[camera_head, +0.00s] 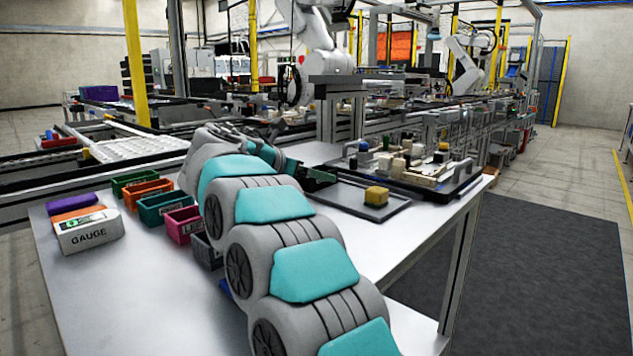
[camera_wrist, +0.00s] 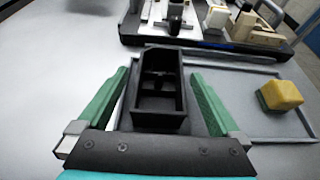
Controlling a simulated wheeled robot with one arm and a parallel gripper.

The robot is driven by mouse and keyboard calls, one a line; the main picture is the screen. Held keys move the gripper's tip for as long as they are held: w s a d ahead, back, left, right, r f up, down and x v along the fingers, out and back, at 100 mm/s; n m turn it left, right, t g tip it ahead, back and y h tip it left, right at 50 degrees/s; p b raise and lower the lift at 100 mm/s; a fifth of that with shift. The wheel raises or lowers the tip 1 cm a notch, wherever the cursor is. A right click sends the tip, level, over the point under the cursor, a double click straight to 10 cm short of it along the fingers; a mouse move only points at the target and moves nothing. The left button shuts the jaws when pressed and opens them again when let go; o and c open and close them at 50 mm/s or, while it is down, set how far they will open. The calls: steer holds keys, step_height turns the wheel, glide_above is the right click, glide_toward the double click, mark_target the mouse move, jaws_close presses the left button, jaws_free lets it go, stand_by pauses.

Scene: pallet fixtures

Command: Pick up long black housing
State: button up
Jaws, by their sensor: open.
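The long black housing (camera_wrist: 158,118) shows in the wrist view as an open, box-like part with a hollow inside, its length running away from me. My gripper (camera_wrist: 160,76) is open, with one green finger on each side of the housing. Narrow gaps show between the fingers and the housing's sides, and I cannot tell whether either finger touches it. In the head view my gripper (camera_head: 298,170) is over the table by the grey tray's left side, with a dark part at its tips. My arm hides much of that area.
A yellow block (camera_head: 376,195) sits on the grey tray (camera_head: 345,200), right of my gripper. Behind is a black tray (camera_head: 462,178) crowded with small parts. Left stand coloured bins (camera_head: 160,206) and a white gauge box (camera_head: 90,232). The table's front left is clear.

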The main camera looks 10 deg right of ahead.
steer(key=shift+c, duration=0.4)
steer(key=c, duration=1.4)
steer(key=shift+c, duration=0.2)
steer(key=shift+r, duration=0.15)
